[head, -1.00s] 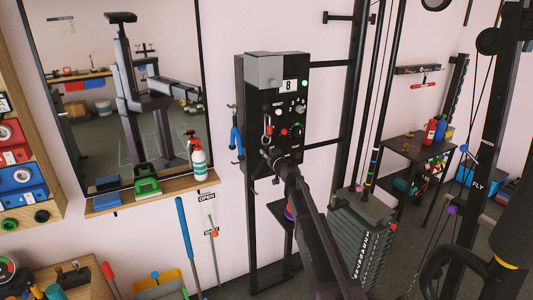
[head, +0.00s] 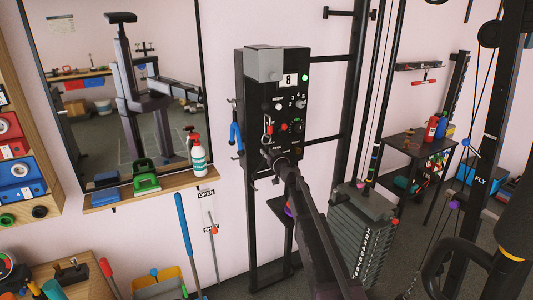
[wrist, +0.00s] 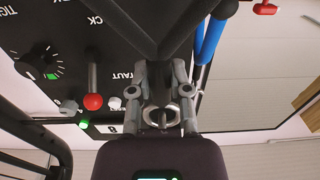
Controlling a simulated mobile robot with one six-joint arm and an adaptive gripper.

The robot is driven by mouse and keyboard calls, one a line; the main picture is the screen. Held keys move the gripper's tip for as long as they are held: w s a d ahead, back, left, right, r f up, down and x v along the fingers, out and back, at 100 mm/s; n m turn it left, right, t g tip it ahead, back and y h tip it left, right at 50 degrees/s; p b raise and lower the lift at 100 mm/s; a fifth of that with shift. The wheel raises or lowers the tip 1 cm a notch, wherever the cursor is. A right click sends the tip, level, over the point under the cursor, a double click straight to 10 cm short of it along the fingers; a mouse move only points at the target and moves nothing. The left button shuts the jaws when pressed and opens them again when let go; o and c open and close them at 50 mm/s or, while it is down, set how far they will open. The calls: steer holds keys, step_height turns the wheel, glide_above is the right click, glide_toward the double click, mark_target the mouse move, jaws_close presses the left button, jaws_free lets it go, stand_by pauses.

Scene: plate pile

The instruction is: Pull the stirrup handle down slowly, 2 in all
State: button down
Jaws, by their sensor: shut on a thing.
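In the wrist view my gripper (wrist: 162,108) is shut at a metal ring, where dark bars of what looks like the stirrup handle (wrist: 185,42) meet. The handle's grip is not clear, and in the head view my arm and the dark box hide most of it. The wrist view shows the box face upside down, with a red-tipped lever (wrist: 93,100) and a dial (wrist: 40,62).
A blue-handled tool (head: 235,134) hangs at the box's left side. A shelf (head: 110,198) below the mirror holds a spray bottle (head: 197,158). A weight stack (head: 355,225) with cables stands at right. Black rig posts and a loop fill the near right.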

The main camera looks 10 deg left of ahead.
steer(key=shift+f+b, duration=1.15)
steer(key=shift+f, duration=0.05)
steer(key=shift+f+b, duration=1.2)
steer(key=shift+f+b, duration=0.55)
steer(key=shift+r+p, duration=1.35)
steer(key=shift+r, duration=0.1)
steer(key=shift+r+p, duration=1.1)
steer(key=shift+p, duration=0.1)
steer(key=shift+r, duration=0.1)
